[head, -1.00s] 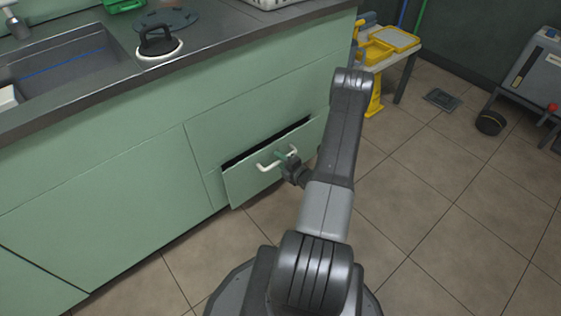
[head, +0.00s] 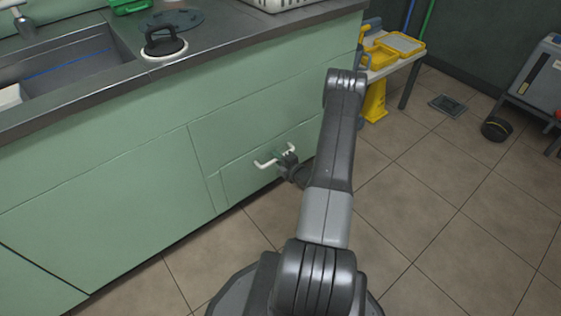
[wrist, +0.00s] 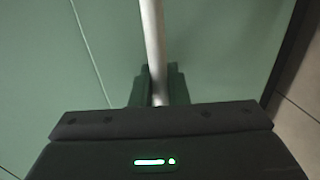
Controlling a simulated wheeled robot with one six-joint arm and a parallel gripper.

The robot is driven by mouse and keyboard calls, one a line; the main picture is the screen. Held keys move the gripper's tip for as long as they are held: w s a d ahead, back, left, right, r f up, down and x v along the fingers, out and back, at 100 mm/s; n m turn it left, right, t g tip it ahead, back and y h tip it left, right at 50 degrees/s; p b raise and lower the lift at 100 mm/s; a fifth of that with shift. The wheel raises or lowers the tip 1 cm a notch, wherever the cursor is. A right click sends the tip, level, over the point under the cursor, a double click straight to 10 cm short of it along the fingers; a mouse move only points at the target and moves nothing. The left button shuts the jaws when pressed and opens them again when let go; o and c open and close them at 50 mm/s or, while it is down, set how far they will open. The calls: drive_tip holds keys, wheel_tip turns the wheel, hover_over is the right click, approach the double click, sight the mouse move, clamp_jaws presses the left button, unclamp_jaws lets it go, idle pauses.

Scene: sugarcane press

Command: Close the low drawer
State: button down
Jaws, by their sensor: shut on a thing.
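The low drawer (head: 242,179) is in the green counter front in the head view. Its face looks flush with the cabinet around it, and no dark gap shows above it. It has a white bar handle (head: 265,164). My gripper (head: 287,158) is at the right part of this handle. In the wrist view the pale handle bar (wrist: 152,45) runs down between the two dark fingers of my gripper (wrist: 158,88). The fingers are shut on the bar. The green drawer front fills most of the wrist view behind it.
The counter top (head: 215,48) holds a sink (head: 65,62) and a black-handled round lid (head: 163,40). A small table with yellow items (head: 395,45) stands beyond the counter's right end. Tiled floor (head: 425,190) to the right is mostly clear.

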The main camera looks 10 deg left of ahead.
drive_tip(key=c, duration=1.5)
unclamp_jaws()
drive_tip(key=shift+w+a, duration=0.15)
drive_tip(key=shift+w, duration=0.05)
drive_tip(key=p+v, duration=0.3)
drive_tip(key=v, duration=1.1)
drive_tip(key=shift+f, duration=0.15)
drive_tip(key=shift+w, duration=0.1)
drive_tip(key=b+x, duration=0.3)
drive_tip(key=x, duration=1)
drive_tip(key=shift+w+a, duration=0.1)
drive_tip(key=shift+a, duration=0.25)
drive_tip(key=shift+v, duration=0.8)
drive_tip(key=shift+f, duration=0.2)
